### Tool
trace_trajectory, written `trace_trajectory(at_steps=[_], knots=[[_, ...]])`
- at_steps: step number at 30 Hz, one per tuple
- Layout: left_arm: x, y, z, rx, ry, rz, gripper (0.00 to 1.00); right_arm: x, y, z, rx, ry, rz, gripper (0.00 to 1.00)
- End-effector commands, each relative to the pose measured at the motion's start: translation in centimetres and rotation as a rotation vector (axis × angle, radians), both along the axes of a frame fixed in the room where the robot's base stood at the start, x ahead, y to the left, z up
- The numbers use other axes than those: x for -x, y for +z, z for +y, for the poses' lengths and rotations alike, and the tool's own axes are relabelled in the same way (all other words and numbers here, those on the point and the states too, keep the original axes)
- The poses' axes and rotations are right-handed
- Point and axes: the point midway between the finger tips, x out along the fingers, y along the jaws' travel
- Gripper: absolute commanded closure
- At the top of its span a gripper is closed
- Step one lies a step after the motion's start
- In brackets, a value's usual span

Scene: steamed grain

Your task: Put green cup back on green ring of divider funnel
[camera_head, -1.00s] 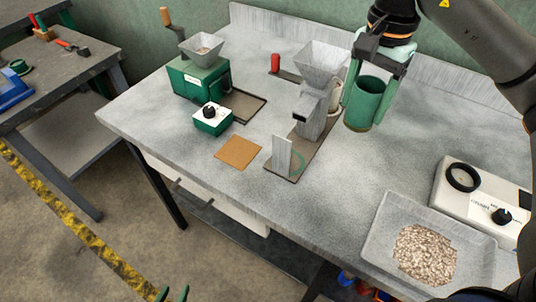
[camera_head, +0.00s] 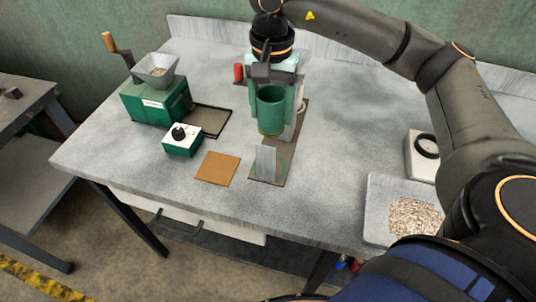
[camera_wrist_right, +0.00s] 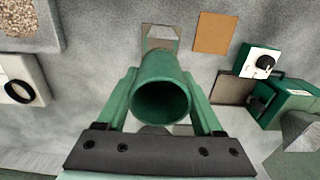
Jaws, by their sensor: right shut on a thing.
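The green cup (camera_head: 271,111) is upright in my right gripper (camera_head: 271,98), whose two fingers are shut on its sides. In the right wrist view the cup (camera_wrist_right: 160,98) shows its open mouth between the fingers. The cup is held above the table in front of the divider funnel, which it and the gripper largely hide. My left gripper is not in view.
A green mill (camera_head: 151,103) with a grey hopper stands at the left, with a small green-and-white box (camera_head: 183,139) before it. A brown square mat (camera_head: 217,168) lies left of the ring. A grain tray (camera_head: 383,196) and white device (camera_head: 420,160) are at the right.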

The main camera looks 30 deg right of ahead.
Motion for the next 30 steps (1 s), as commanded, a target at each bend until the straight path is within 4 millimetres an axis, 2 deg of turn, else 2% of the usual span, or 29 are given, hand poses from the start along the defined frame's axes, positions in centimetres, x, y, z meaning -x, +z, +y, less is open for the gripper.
trace_trajectory(at_steps=[3, 9, 17, 24, 30], knots=[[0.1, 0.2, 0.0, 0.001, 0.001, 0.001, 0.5, 0.2, -3.3, -0.1, 0.002, 0.0, 0.007, 0.87], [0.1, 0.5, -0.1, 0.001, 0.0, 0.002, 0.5, 0.1, -7.8, -0.1, 0.001, 0.0, 0.003, 0.87], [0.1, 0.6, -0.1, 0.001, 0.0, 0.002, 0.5, 0.0, -10.0, 0.0, 0.001, -0.001, 0.001, 0.87], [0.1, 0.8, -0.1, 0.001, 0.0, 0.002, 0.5, 0.0, -13.1, 0.0, 0.0, -0.001, 0.001, 0.87], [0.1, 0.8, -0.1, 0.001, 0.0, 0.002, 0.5, 0.0, -13.3, 0.0, -0.001, 0.0, -0.002, 0.87]])
